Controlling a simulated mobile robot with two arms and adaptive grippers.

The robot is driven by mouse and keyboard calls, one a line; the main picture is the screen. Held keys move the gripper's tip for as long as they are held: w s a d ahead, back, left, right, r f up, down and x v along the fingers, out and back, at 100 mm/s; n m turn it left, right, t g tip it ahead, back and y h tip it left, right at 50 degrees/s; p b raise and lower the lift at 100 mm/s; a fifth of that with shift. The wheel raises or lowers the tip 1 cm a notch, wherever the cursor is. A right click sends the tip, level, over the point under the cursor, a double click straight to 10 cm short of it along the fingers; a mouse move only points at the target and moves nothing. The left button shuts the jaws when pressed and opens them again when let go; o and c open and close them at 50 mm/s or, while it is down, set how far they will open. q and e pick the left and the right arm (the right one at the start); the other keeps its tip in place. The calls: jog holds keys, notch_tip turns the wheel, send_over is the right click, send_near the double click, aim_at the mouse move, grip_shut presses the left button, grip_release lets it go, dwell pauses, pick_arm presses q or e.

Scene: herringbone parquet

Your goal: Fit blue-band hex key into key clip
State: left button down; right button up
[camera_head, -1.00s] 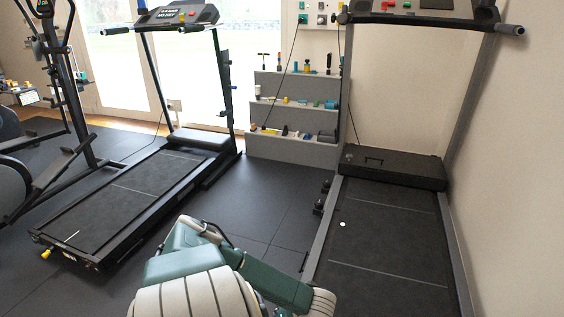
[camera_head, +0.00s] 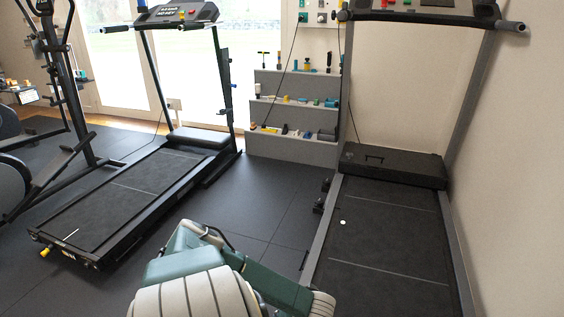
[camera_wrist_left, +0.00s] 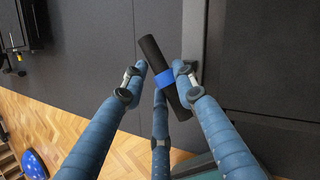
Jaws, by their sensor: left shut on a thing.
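In the left wrist view, a black cylinder with a blue band, which I take to be the blue-band hex key (camera_wrist_left: 158,60), lies tilted between the fingers of my left gripper (camera_wrist_left: 159,76). The several blue, segmented fingers are closed around it near the band. Its upper end sticks out toward the upper left and its lower end toward the lower right. The rest of its shape is hard to make out. I cannot pick out the key clip in either view. My right gripper is in neither view.
A treadmill (camera_head: 385,235) stands at right by the wall and another treadmill (camera_head: 130,195) at left. A stepped grey rack (camera_head: 290,148) with small items stands between them at the back. Parquet (camera_wrist_left: 55,130) shows in the wrist view.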

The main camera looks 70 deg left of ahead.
pick_arm(q)
jog(key=c, duration=1.3)
grip_release()
jog(key=v, duration=1.2)
jog(key=shift+d, duration=0.1)
